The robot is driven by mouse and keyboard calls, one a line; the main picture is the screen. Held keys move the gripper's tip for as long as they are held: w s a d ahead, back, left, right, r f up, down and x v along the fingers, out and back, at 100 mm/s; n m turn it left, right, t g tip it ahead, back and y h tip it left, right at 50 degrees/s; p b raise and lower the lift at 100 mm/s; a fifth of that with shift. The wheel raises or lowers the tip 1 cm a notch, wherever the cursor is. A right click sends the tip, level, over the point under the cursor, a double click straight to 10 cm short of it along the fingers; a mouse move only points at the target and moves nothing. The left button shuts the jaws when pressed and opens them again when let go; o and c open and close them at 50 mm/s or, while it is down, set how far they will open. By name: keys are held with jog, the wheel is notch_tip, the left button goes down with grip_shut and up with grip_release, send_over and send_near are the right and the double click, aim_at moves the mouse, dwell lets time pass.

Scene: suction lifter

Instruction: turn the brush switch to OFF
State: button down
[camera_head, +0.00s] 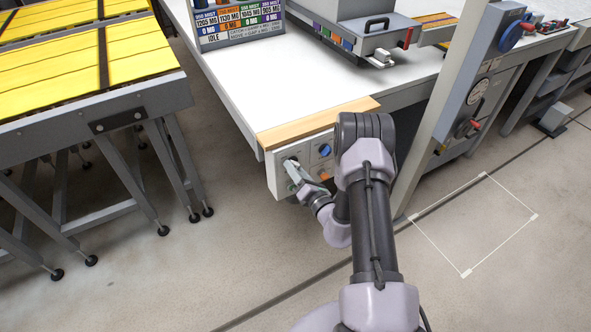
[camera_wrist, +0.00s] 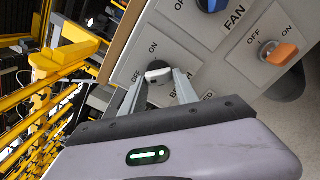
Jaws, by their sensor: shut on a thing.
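The brush switch (camera_wrist: 158,67) is a small dark knob with a pale part. It sits on a grey control panel (camera_head: 274,182) at the table's front edge, with ON printed above it and OFF to its left in the wrist view. Its lettering below is partly hidden by a finger. My gripper (camera_wrist: 159,80) has a finger on each side of the knob and is shut on it. I cannot tell for sure which label the knob points to. In the head view my gripper (camera_head: 292,169) is at the panel's left part and covers the knob.
A blue FAN knob (camera_head: 326,150) and an orange switch (camera_head: 325,174) sit close to the right on the same panel. A wooden strip (camera_head: 300,128) runs above it. A yellow-topped roller table (camera_head: 85,60) stands left, with open floor between.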

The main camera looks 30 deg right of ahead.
jog(key=c, duration=1)
grip_release()
jog(key=shift+o, duration=0.2)
jog(key=s+p, duration=0.2)
jog(key=s, duration=1.5)
jog(key=shift+s+d+p, duration=0.25)
jog(key=shift+d+p, duration=0.05)
jog(key=shift+p, duration=0.1)
